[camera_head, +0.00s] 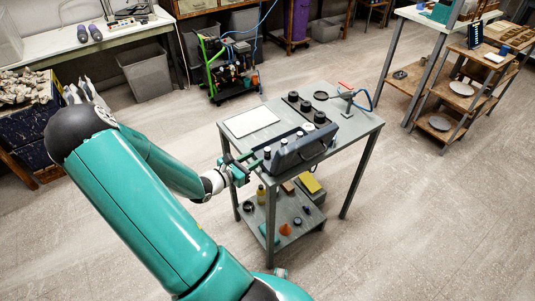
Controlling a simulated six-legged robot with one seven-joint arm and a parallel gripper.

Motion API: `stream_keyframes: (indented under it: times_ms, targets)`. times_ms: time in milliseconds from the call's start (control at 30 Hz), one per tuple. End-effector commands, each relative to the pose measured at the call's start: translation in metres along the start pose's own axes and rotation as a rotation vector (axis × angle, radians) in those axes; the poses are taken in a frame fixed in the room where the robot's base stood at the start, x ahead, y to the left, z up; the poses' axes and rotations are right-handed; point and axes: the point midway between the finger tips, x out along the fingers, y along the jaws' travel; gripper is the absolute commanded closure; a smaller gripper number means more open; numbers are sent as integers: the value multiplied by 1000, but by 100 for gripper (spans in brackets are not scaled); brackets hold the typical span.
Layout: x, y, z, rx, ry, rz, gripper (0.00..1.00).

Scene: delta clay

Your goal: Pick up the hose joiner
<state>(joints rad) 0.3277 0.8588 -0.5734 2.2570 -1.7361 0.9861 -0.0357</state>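I cannot pick out the hose joiner with certainty. Several small dark and light pieces (284,143) stand in a row at a dark grey case or bin (305,151) on the near edge of the grey work table (345,131). The joiner may be among them, but they are too small to tell. My gripper (255,164) is at the table's left front edge, close beside the left end of that case. Its fingers are small and partly lost against the case, so their opening and any contact are unclear.
A white sheet or tray (251,121) lies on the table's left. A black block with round wells (306,106) and a blue-hosed stand (348,101) are behind. The lower shelf (289,238) holds small items.

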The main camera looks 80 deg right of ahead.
Motion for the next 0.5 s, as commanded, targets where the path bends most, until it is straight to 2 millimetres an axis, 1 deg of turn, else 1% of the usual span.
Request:
stream_keyframes:
  times_ms: [33,100,267,333,500]
  targets:
    - [8,-1,0,1,-1,-3,69]
    - [16,0,0,2,0,-2,69]
    - [26,0,0,1,0,-1,69]
    - [34,-1,0,2,0,-3,69]
    - [62,-1,0,2,1,-3,69]
